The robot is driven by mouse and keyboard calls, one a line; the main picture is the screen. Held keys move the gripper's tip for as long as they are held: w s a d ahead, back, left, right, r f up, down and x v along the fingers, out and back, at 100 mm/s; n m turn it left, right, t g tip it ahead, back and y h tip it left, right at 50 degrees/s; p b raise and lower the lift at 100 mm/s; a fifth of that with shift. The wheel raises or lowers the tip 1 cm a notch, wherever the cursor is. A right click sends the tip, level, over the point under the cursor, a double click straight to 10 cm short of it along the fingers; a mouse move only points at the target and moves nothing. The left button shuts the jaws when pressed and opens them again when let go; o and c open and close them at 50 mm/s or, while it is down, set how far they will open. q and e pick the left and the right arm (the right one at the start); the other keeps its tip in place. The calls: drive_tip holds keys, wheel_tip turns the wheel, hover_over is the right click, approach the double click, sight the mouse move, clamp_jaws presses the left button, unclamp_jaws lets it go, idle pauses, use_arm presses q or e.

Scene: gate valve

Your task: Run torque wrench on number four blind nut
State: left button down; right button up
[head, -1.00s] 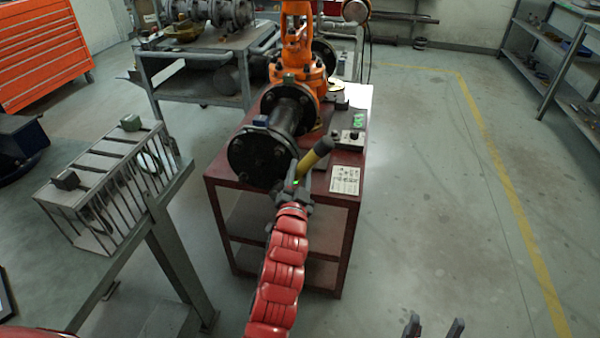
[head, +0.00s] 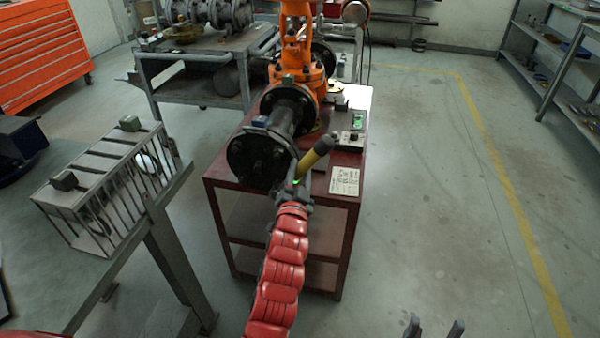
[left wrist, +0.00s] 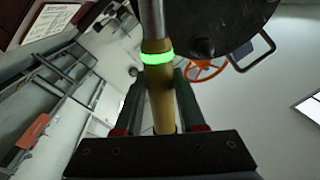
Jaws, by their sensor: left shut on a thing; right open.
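The torque wrench (head: 315,158) has a yellow handle with a dark end. Its glowing green ring and metal shaft show in the left wrist view (left wrist: 157,58). My left gripper (head: 296,188) is shut on the handle, just right of the black blind flange (head: 255,160). The flange closes the pipe end of the orange gate valve (head: 297,70) and has several nuts around its face. The shaft runs up beside the flange's edge in the wrist view; its head is out of sight. I cannot read any nut number. My right gripper (head: 434,329) is open and empty at the bottom edge.
The valve stands on a dark red cart (head: 215,185) with a small control box (head: 350,138) and a printed card (head: 345,181). The floor to the right is clear up to the shelves (head: 560,70).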

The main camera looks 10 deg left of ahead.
use_arm(q)
drive_tip(key=shift+w+r, duration=0.25)
drive_tip(key=shift+w, duration=0.05)
idle(0.7)
drive_tip(key=shift+s+b, duration=0.2)
drive_tip(key=shift+b, duration=0.35)
idle(1.9)
drive_tip(key=shift+s, duration=2.1)
drive_tip(key=shift+a, duration=0.1)
